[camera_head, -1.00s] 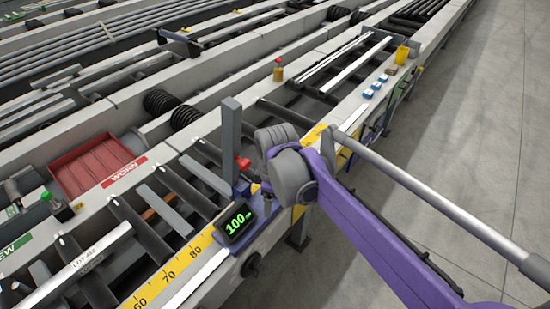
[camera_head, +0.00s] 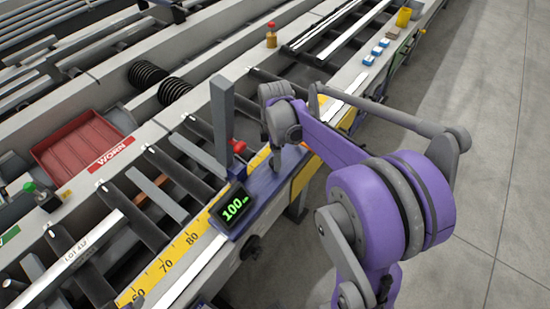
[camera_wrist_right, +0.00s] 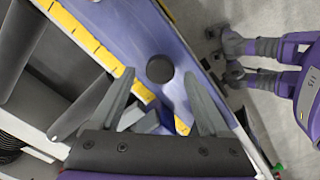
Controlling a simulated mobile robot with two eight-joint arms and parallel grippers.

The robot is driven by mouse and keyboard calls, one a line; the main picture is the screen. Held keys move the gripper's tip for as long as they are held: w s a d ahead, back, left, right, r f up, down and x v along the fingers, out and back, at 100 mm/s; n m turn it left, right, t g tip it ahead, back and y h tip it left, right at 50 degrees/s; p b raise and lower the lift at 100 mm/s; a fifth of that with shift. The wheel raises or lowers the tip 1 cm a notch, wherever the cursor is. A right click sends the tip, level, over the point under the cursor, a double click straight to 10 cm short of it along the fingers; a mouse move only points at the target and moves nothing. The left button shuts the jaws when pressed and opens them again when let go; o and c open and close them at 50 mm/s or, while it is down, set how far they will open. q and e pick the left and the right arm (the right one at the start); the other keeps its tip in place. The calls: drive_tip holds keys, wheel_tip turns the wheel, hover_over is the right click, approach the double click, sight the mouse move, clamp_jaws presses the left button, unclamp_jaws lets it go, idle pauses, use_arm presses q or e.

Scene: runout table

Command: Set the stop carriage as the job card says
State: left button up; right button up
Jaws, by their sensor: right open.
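The stop carriage (camera_head: 262,190) is a blue-purple block on the yellow scale rail (camera_head: 176,252). It bears an upright grey stop plate (camera_head: 222,120), a red knob (camera_head: 238,146) and a display (camera_head: 234,208) reading 100 in green. The display sits a little past the 80 mark. My right gripper (camera_wrist_right: 158,75) is open in the right wrist view, its fingers apart above a purple-blue surface with a dark round spot (camera_wrist_right: 160,69); I cannot tell if that is a knob or a hole. My left gripper is out of view.
A red tray (camera_head: 84,148) by the WORN label (camera_head: 111,157) stands at left. A green-topped button (camera_head: 42,196) and a red-topped one (camera_head: 271,36) stand on the frame. Blue-white blocks (camera_head: 376,52) and a yellow cup (camera_head: 403,17) lie along the far rail. The floor at right is clear.

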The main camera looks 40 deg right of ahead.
drive_tip(key=shift+f, duration=1)
clamp_jaws()
idle(0.8)
